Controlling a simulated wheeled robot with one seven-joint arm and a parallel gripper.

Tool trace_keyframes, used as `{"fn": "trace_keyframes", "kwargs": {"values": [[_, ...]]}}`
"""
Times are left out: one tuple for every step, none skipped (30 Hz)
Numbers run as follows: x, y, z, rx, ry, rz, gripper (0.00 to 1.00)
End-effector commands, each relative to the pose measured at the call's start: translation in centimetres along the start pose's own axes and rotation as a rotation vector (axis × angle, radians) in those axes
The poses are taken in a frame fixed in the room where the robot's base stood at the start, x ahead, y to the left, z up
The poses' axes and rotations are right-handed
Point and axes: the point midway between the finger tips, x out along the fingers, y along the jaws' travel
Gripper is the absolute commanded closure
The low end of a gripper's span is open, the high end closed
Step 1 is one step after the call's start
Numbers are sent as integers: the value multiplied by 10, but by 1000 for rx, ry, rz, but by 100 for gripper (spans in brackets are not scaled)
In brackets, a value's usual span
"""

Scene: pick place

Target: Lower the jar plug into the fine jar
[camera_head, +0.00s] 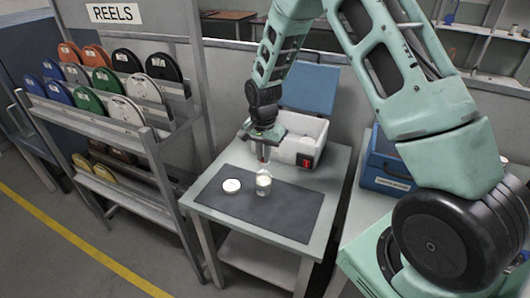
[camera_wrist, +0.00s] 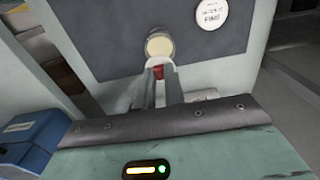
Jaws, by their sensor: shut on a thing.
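The jar (camera_head: 263,186) is a small clear vessel with pale contents, upright on the dark mat. In the wrist view the jar (camera_wrist: 159,44) shows from above as a cream disc just beyond my fingertips. My gripper (camera_head: 263,158) points down above the jar, with a small gap visible in the head view. Its fingers are shut on the jar plug (camera_wrist: 158,72), seen as a small red part with a pale part beyond it. The fingers hide much of the plug. I cannot tell whether it is exactly over the opening.
A flat white disc (camera_head: 231,186) lies left of the jar; its lettering in the wrist view (camera_wrist: 211,14) includes "FINE". The dark mat (camera_head: 290,213) is otherwise clear. Behind stands an open white box (camera_head: 296,137) with a blue lid. A reel rack (camera_head: 115,120) stands left, a blue case (camera_head: 384,168) right.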

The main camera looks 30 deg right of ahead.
Motion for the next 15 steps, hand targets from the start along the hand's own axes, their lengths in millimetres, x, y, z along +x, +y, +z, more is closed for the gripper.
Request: {"fn": "trace_keyframes", "kwargs": {"values": [[7, 0, 0, 0, 0, 0, 100], [9, 0, 0, 0, 0, 0, 100], [13, 0, 0, -1, 0, 0, 100], [15, 0, 0, -1, 0, 0, 100], [18, 0, 0, -1, 0, 0, 100], [22, 0, 0, -1, 0, 0, 100], [25, 0, 0, -1, 0, 0, 100], [28, 0, 0, -1, 0, -1, 100], [32, 0, 0, -1, 0, -1, 100], [34, 0, 0, 0, 0, -1, 100], [37, 0, 0, 0, 0, -1, 100], [41, 0, 0, 1, 0, -1, 100], [43, 0, 0, 0, 0, -1, 100], [45, 0, 0, 0, 0, 0, 100], [48, 0, 0, 0, 0, 0, 100]]}}
